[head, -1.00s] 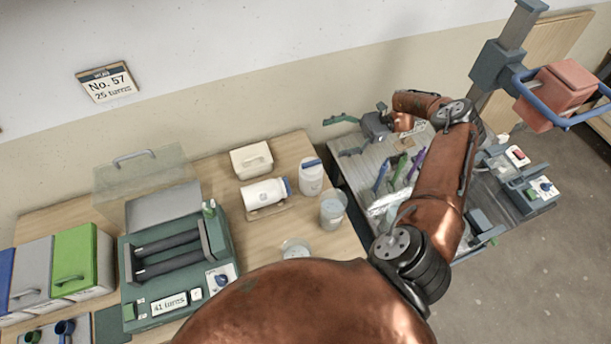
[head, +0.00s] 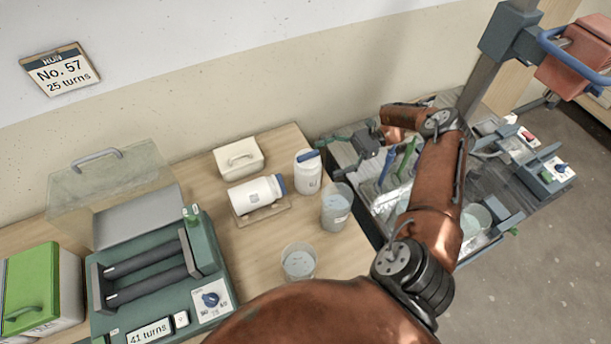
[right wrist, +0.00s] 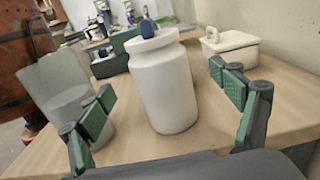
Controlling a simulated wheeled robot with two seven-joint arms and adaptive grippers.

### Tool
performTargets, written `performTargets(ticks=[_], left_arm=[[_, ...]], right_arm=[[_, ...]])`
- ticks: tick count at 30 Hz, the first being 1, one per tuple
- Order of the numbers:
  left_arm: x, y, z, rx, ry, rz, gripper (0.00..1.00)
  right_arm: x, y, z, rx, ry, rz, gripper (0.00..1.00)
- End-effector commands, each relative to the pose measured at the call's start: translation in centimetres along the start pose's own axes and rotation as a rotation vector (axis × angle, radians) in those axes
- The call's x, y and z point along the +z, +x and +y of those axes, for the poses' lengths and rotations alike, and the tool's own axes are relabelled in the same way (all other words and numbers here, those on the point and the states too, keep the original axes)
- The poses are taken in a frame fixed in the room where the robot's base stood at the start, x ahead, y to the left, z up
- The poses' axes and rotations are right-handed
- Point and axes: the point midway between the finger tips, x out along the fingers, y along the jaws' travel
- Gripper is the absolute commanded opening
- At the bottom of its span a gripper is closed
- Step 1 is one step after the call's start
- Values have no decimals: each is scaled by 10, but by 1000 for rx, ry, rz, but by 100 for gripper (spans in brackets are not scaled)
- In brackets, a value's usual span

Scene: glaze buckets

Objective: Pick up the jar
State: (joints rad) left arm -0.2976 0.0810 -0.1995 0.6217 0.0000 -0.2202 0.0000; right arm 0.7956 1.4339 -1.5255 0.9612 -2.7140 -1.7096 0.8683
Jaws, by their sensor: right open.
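An upright white jar (head: 308,176) with a blue piece on its lid stands near the right edge of the wooden table. In the right wrist view the jar (right wrist: 164,88) is straight ahead, between the spread fingers and slightly beyond them. A second white jar (head: 252,196) with a blue cap lies on its side on a small board; I cannot make it out in the wrist view. My right gripper (head: 332,157) is open and empty, just right of the upright jar, its green-padded fingers apart. My left gripper is not in view.
A clear beaker (head: 336,208) stands close in front of the upright jar, another (head: 298,262) nearer me. A white lidded box (head: 239,160) is behind. A green roller machine (head: 160,270) stands left. A cluttered grey bench (head: 345,155) lies to the right.

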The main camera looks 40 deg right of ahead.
Motion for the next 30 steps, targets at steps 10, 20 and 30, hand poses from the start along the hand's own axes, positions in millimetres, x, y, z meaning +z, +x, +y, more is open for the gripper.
performTargets(ticks=[10, 20, 30], left_arm=[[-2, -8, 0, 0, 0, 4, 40], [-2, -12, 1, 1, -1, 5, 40], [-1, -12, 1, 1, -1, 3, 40]], right_arm=[[1, 37, 1, 2, -1, -3, 85], [-3, 74, 2, -1, -1, 0, 85], [-4, 75, 2, -1, -1, 0, 77]])
